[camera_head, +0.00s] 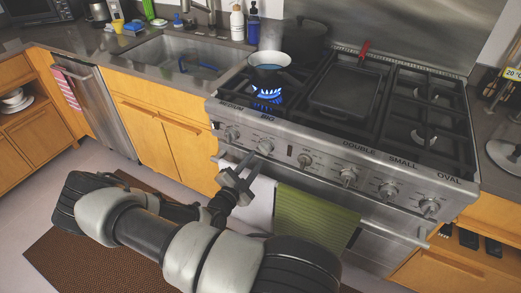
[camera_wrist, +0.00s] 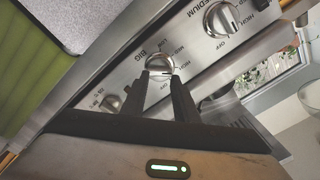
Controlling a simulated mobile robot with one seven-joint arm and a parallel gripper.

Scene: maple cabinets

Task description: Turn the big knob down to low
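The big knob (camera_head: 264,146) is a round metal dial on the stove's front panel, with the word BIG above it. In the wrist view the big knob (camera_wrist: 160,61) lies just beyond my fingertips, which partly cover its lower edge; its setting is hard to read. My gripper (camera_head: 247,166) is just in front of and below the knob. In the wrist view my gripper (camera_wrist: 162,75) has its two dark fingers a narrow gap apart, with nothing clearly held. A blue flame (camera_head: 267,95) burns on the front left burner. Whether the fingertips touch the knob is unclear.
The medium knob (camera_head: 232,133) is close by on the left; it also shows in the wrist view (camera_wrist: 221,20). Other knobs line the panel on the right. A green towel (camera_head: 315,222) hangs from the oven handle (camera_head: 395,232). A pan (camera_head: 269,60) sits behind the flame.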

